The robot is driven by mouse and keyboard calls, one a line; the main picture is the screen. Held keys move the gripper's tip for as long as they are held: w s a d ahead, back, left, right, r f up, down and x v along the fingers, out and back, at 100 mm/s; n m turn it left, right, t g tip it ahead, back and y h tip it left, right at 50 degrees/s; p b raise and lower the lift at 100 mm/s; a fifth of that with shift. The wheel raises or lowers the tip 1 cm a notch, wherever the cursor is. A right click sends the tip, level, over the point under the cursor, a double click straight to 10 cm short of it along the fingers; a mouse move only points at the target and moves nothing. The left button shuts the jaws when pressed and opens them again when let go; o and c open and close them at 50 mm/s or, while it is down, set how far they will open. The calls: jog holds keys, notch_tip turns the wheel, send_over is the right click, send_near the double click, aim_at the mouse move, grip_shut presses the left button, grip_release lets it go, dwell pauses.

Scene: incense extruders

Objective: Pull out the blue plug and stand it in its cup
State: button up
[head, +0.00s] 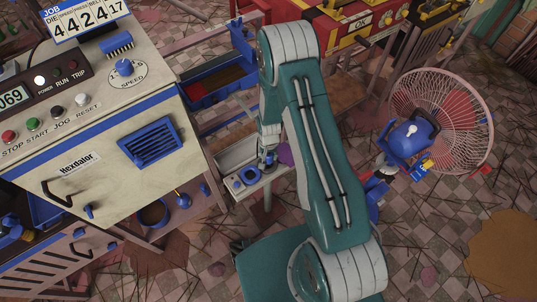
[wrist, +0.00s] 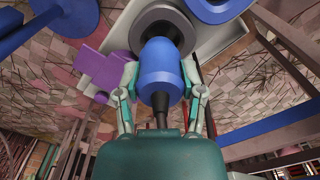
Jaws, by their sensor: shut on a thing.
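The blue plug (wrist: 161,72) is in the middle of the wrist view, a thick blue cylinder with dark ends. The fingers of my gripper (wrist: 162,98) are on both sides of it, shut on it. Its far end meets a dark round collar (wrist: 150,27) on a pale tray; I cannot tell whether it is still seated there. A blue round cup-like ring (wrist: 218,8) is beside the collar, cut by the top edge. In the head view my gripper (head: 267,162) is over the small pale tray, where blue rings (head: 251,176) show. The plug is hard to make out there.
A purple part (wrist: 103,68) is close left of my gripper, also visible in the head view (head: 285,154). The Hexdalor machine (head: 90,150) stands left of the tray. A caged fan (head: 445,115) stands at right. A blue bar (wrist: 275,130) crosses the wrist view's right.

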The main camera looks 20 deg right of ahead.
jog(key=shift+a+f, duration=0.15)
jog(key=shift+f, duration=0.1)
jog(key=shift+f, duration=1.15)
jog(key=o, duration=1.2)
